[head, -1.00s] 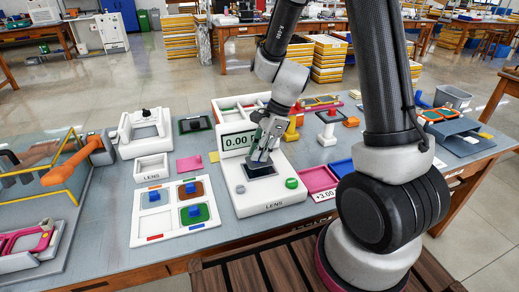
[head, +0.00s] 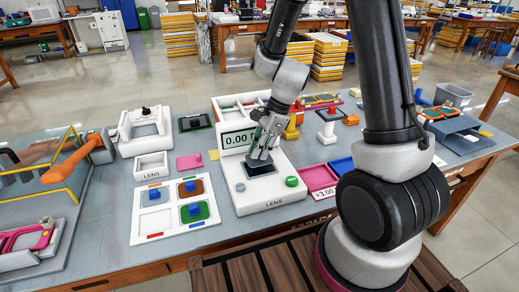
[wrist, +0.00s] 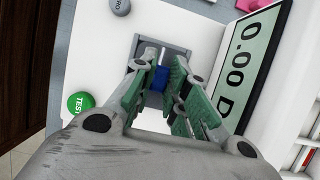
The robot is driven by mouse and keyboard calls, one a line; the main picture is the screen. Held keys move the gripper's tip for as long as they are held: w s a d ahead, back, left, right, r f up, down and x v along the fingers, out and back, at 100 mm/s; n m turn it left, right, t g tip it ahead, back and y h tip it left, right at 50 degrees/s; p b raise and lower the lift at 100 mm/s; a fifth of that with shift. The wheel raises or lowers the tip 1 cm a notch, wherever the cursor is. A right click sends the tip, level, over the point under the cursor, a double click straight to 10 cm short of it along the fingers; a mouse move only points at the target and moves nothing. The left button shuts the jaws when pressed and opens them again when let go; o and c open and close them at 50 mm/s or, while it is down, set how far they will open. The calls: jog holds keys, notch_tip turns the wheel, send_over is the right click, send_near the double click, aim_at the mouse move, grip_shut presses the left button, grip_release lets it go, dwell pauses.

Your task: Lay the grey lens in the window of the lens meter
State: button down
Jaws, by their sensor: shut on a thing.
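The lens meter (head: 262,199) is a white machine marked LENS, with a display reading 0.00 D. Its window (head: 258,179) is a dark square on the deck, also seen as a grey frame in the wrist view (wrist: 178,50). My gripper (head: 261,159) is right over the window, pointing down. In the wrist view its green-padded fingers (wrist: 160,82) are shut on a blue knob (wrist: 160,78), which I take for the grey lens's handle. The fingers hide most of the lens, so I cannot tell whether it touches the window.
A white lens tray (head: 172,228) left of the meter holds a brown lens (head: 189,196), a green lens (head: 201,217) and another blue knob (head: 154,195). Its front left cell is bare. A green TEST button (wrist: 80,103) and a grey button (wrist: 121,8) flank the window.

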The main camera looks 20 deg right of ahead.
jog(key=shift+f, duration=1.6)
dwell(2.5)
jog(key=c, duration=1.3)
grip_release()
jog(key=v, duration=1.2)
jog(key=shift+d, duration=0.1)
